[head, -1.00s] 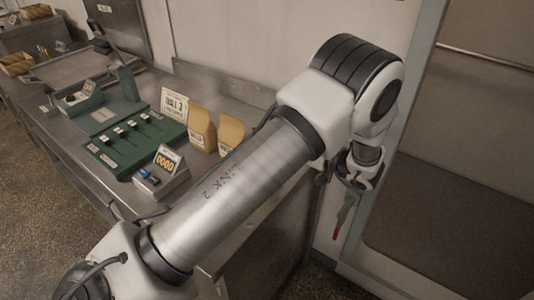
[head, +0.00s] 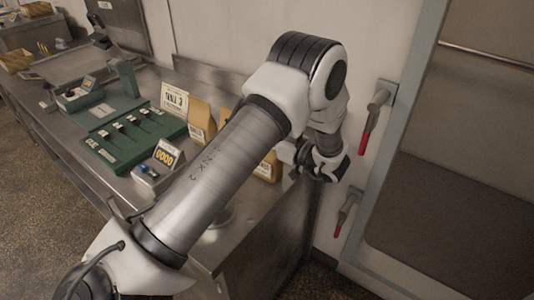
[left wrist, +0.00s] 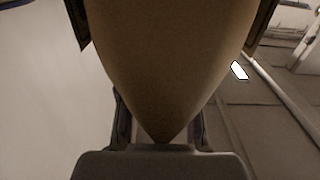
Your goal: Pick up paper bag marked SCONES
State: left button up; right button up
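My left gripper (head: 296,172) is at the counter's right end in the head view, beside a brown paper bag (head: 268,167) partly covered by my left arm. In the left wrist view, a brown paper surface (left wrist: 170,60) fills the upper middle and tapers toward the palm, with dark finger parts at both upper edges. I cannot tell whether the fingers press on it. Two more brown bags, one in front (head: 201,118) and one mostly hidden by my arm (head: 225,117), stand to the left. Their labels are too small to read. My right gripper is not in view.
A green panel with several levers (head: 125,142), a small device with a number display (head: 158,165) and a printed sign (head: 174,101) are on the metal counter (head: 208,262). Red-handled valves (head: 366,130) are on the wall at right, by a framed opening.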

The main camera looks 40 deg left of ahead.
pick_arm(q)
grip_shut()
